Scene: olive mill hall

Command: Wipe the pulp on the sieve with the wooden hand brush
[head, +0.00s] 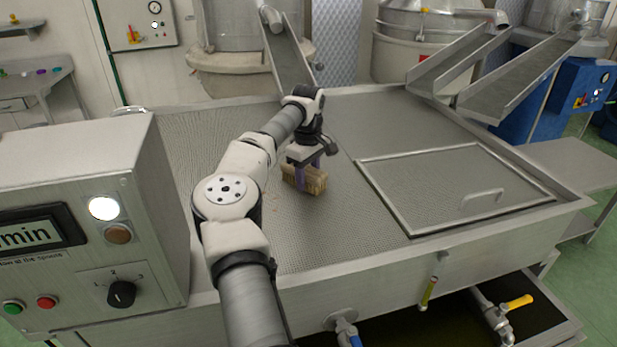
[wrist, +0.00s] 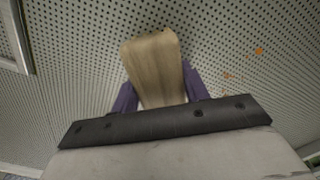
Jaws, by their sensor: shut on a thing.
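The wooden hand brush (head: 308,179) is held low at the sieve surface, near the middle of the head view. My gripper (head: 304,168) is shut on it, with purple fingers on both sides. In the wrist view the brush's wooden back (wrist: 155,68) shows between the fingers. I cannot tell whether the bristles touch the sieve. The perforated metal sieve (head: 330,220) lies flat under the brush. Small orange bits of pulp (wrist: 259,51) lie on it right of the brush in the wrist view. In the head view a few faint bits (head: 273,182) show left of the brush.
A framed sieve lid (head: 440,185) with a handle covers the right part of the basin. A control cabinet (head: 90,215) stands at the left. Metal chutes (head: 520,75) reach over the back right edge. The sieve is otherwise clear around the brush.

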